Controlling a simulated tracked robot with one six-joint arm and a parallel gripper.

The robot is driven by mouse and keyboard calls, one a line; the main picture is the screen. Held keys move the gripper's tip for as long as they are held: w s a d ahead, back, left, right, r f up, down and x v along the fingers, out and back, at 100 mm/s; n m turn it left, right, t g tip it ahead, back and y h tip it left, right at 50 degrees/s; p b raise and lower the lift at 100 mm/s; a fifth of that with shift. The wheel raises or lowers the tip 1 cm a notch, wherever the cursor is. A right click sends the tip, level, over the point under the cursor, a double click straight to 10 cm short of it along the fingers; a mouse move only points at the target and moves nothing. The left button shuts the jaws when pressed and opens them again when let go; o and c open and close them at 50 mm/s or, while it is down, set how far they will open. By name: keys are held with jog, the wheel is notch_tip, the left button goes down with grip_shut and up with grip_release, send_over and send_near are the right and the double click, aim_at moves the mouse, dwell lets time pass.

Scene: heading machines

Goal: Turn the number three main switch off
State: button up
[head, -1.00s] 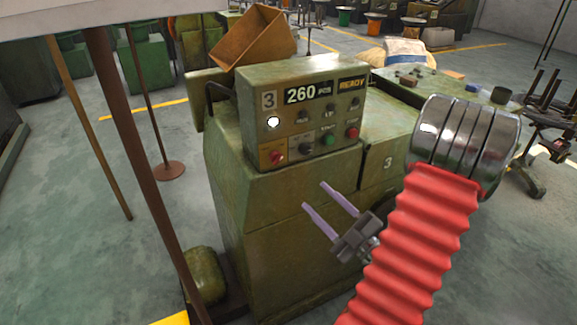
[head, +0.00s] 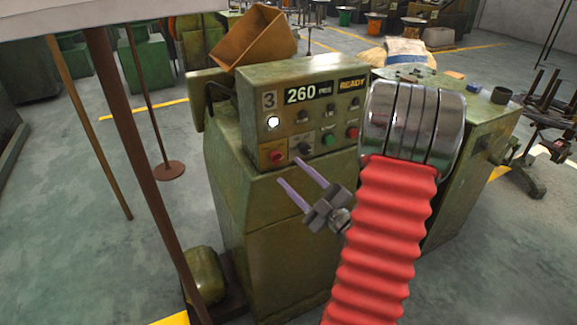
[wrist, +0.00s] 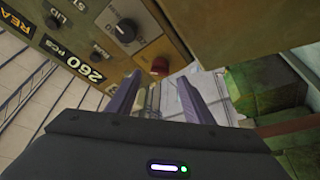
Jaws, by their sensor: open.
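The machine marked 3 (head: 268,225) is green, with a control panel (head: 315,118) on top reading 260 and READY. A red knob (head: 277,156) on a yellow plate sits at the panel's lower left; it looks like the main switch. It also shows in the wrist view (wrist: 160,66), just beyond my fingertips. My gripper (head: 290,169) is open and empty, its two purple fingers pointing at the panel's lower left. In the wrist view, my gripper (wrist: 160,78) has the knob roughly between its fingers, apparently apart from it. The knob's exact angle is too small to tell.
A black knob (head: 305,148) is right of the red one. A green button (head: 328,138) and a red button (head: 352,132) are further right. A white lamp (head: 273,122) is lit. A brown post (head: 140,150) stands left of the machine, and an open box (head: 253,38) behind it.

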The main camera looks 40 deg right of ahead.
aim_at(280, 161)
jog(key=shift+x, duration=2)
jog(key=shift+c, duration=0.5)
